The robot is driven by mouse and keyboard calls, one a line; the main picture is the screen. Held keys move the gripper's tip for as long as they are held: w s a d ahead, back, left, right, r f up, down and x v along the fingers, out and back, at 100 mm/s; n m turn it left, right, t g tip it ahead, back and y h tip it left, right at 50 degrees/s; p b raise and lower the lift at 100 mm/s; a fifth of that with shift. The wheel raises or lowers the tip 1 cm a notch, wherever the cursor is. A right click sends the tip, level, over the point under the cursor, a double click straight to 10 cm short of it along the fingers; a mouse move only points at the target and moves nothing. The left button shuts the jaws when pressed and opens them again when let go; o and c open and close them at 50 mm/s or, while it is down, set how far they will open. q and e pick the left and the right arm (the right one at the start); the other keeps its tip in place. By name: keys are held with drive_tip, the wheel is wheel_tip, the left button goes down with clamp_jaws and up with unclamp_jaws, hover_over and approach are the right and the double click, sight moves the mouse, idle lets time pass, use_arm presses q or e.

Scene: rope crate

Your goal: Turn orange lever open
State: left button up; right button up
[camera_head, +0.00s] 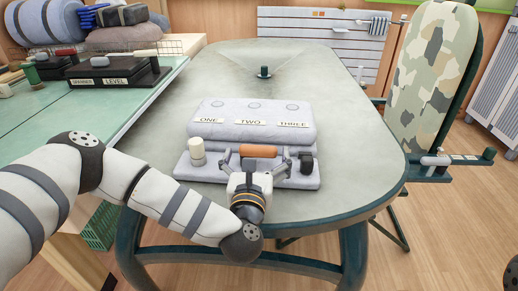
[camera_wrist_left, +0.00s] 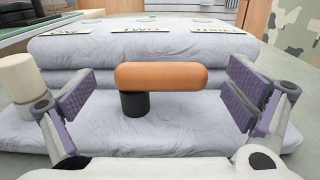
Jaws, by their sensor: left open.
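The orange lever (camera_head: 258,151) lies crosswise, a rounded horizontal bar on the grey padded panel (camera_head: 190,172). In the left wrist view the lever (camera_wrist_left: 160,76) sits on a short black post (camera_wrist_left: 134,104). My left gripper (camera_head: 254,162) is open in front of it. Its purple-padded fingers, seen in the left wrist view (camera_wrist_left: 160,98), are spread to either side of the lever, apart from it. The panel's raised back carries labels ONE, TWO (camera_head: 250,122) and THREE. My right gripper is not in view.
A cream knob (camera_head: 197,150) stands left of the lever and a dark knob (camera_head: 306,161) stands right. The grey-green table (camera_head: 350,130) is mostly clear around the panel. A camouflage-patterned board (camera_head: 431,75) stands at the right. A lever box (camera_head: 115,75) sits on the left table.

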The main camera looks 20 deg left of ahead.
use_arm(q)
drive_tip(key=shift+x, duration=1.25)
drive_tip(key=c, duration=1.7)
